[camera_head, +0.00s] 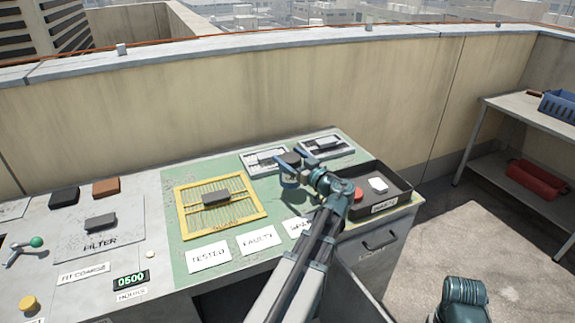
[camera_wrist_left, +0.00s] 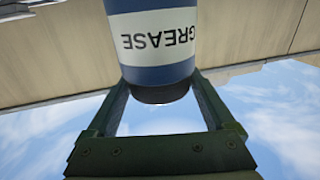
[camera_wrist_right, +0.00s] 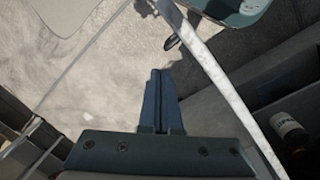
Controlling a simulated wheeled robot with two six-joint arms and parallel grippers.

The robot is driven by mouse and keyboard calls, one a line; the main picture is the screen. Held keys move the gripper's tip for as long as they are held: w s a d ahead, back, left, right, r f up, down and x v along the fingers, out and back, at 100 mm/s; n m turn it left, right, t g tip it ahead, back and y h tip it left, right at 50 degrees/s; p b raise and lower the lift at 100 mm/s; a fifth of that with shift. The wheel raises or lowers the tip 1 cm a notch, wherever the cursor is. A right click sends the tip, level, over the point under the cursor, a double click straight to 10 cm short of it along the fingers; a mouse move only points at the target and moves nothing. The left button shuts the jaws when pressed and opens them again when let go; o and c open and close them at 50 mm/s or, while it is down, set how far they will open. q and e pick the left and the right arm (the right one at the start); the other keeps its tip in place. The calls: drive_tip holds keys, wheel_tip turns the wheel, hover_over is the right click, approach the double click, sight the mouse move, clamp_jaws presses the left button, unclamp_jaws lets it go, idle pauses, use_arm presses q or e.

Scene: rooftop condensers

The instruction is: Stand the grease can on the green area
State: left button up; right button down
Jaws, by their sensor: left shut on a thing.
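The grease can (camera_head: 289,160) has a dark cap and a blue body with a white GREASE label, which shows in the left wrist view (camera_wrist_left: 155,40). My left gripper (camera_head: 300,171) is shut on it near the cap. The can is upright over the back right part of the green area (camera_head: 178,262), a green mat on the table. I cannot tell whether its base touches the mat. My right gripper (camera_wrist_right: 157,100) is shut and empty, away from the table on its right side.
A yellow grille frame (camera_head: 183,226) with a dark block stands on the mat. Two light framed panels (camera_head: 250,168) lie behind the can. A black tray (camera_head: 400,190) is just right of it. White labels, such as TESTED (camera_head: 209,256), line the mat's front. An opened drawer holds a small container (camera_wrist_right: 287,130).

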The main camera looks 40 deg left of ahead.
use_arm(q)
drive_tip(key=shift+w+a+f, duration=0.1)
drive_tip(key=shift+w+a, duration=0.75)
drive_tip(key=shift+a, duration=0.3)
wheel_tip(320, 180, down, 4)
drive_tip(key=b, duration=0.4)
drive_tip(key=shift+r, duration=0.25)
drive_tip(key=shift+f, duration=0.1)
drive_tip(key=o, duration=1.5)
drive_tip(key=shift+d, duration=0.25)
drive_tip(key=v, duration=1.1)
drive_tip(key=shift+s+d, duration=0.15)
drive_tip(key=shift+d, duration=0.2)
